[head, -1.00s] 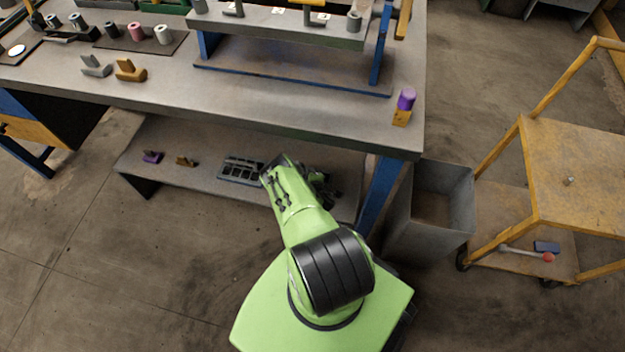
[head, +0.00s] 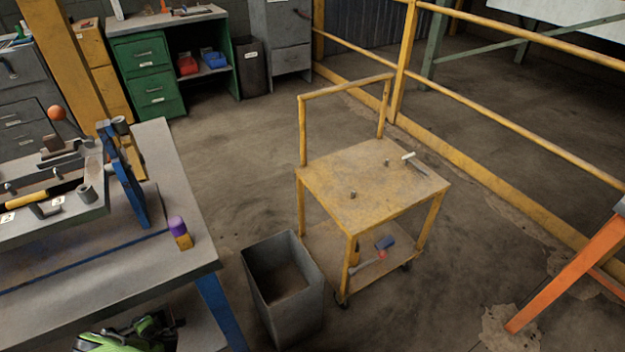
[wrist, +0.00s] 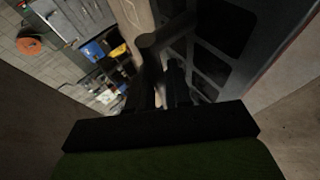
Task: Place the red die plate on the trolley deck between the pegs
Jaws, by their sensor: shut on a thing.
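The yellow trolley's deck (head: 335,173) is in the middle of the head view. Two small pegs stand on it, a near one (head: 353,195) and a far one (head: 387,163), with bare deck between them. My gripper (wrist: 162,88) is dark in the wrist view, its fingers close together and shut on a dark thing with a rounded end (wrist: 153,40). I cannot tell what this thing is. I see no red plate in either view. In the head view my green arm shows only in part at the lower left, low beside the workbench, far from the deck.
A light-handled tool (head: 408,157) lies at the deck's far right edge. An open grey bin (head: 285,275) stands between the workbench (head: 170,190) and the trolley. A dark frame with square openings (wrist: 215,60) is close to my gripper. Yellow railing (head: 500,128) runs behind the trolley.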

